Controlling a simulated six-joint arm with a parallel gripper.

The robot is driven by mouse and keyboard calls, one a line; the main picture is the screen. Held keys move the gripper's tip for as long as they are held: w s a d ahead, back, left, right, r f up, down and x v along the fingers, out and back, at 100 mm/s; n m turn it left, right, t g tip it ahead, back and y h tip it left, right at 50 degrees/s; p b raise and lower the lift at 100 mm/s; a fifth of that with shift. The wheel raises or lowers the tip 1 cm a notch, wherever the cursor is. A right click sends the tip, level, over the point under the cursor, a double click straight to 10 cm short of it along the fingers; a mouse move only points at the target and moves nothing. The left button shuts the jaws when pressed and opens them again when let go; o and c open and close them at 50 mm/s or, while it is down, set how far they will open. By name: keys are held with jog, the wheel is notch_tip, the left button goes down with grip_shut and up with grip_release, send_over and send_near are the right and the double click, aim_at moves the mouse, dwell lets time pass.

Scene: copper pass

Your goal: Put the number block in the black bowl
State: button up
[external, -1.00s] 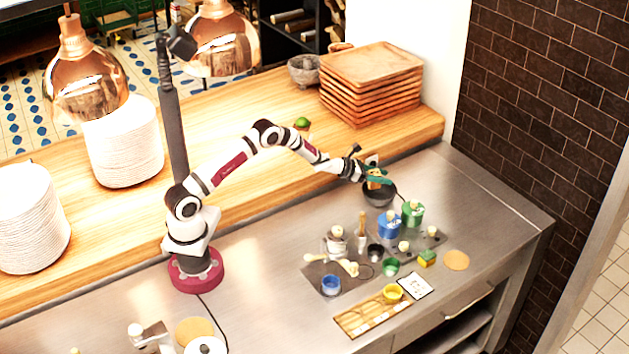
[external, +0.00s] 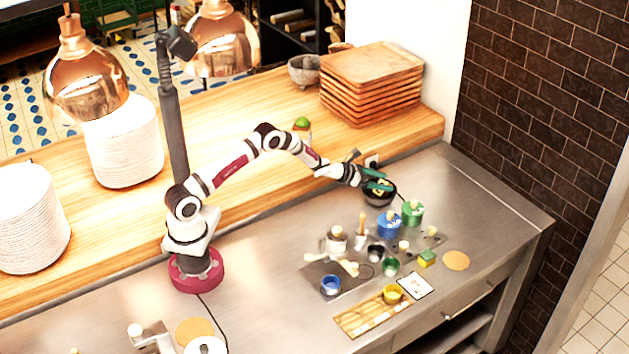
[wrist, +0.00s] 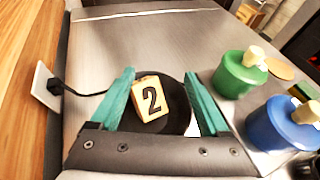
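The number block (wrist: 151,99), cream-yellow with a black 2, lies tilted inside the black bowl (wrist: 178,108) in the wrist view. In the external view the black bowl (external: 381,202) stands on the steel counter near the wooden shelf, with the block (external: 380,189) showing small in it. My gripper (external: 377,181) is directly over the bowl. In the wrist view the teal fingers of my gripper (wrist: 160,76) are spread wide on either side of the block, with a gap at the right. The bowl's near part is hidden by my gripper.
A green lidded pot (wrist: 238,75) and a blue lidded pot (wrist: 280,125) stand right of the bowl. A wall socket (wrist: 47,86) with a black cable is at the left. Small cups and a wooden tray (external: 365,316) stand nearer the front; the counter's far right is clear.

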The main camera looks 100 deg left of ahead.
jog(key=shift+r, duration=0.4)
jog(key=v, duration=1.2)
jog(key=w+d+r+m+t+h, duration=0.1)
jog(key=w+d+r+m+h, duration=0.3)
jog(key=d, duration=0.4)
jog(key=w+d+r+m+h, duration=0.1)
jog(key=d+r+m+h, duration=0.1)
jog(key=d+r+m, duration=0.45)
jog(key=s+d+r+m+g+h, duration=0.1)
jog(key=s+d+m+g+h, duration=0.2)
jog(key=d+m, duration=0.65)
jog(key=s+d+r+m+g+h, duration=0.1)
jog(key=s+d+m+g+h, duration=0.25)
jog(key=d, duration=1.05)
jog(key=s+d+f+m+g+y, duration=0.1)
jog(key=s+d+m+g+y, duration=0.15)
jog(key=s+m, duration=0.55)
jog(key=s+d+f+m+g+y, duration=0.1)
jog(key=s+d+m+g, duration=0.3)
jog(key=s+m, duration=0.5)
jog(key=s+a+m+y, duration=0.5)
jog(key=s+a, duration=0.2)
jog(key=s, duration=0.2)
jog(key=shift+g+y, duration=0.4)
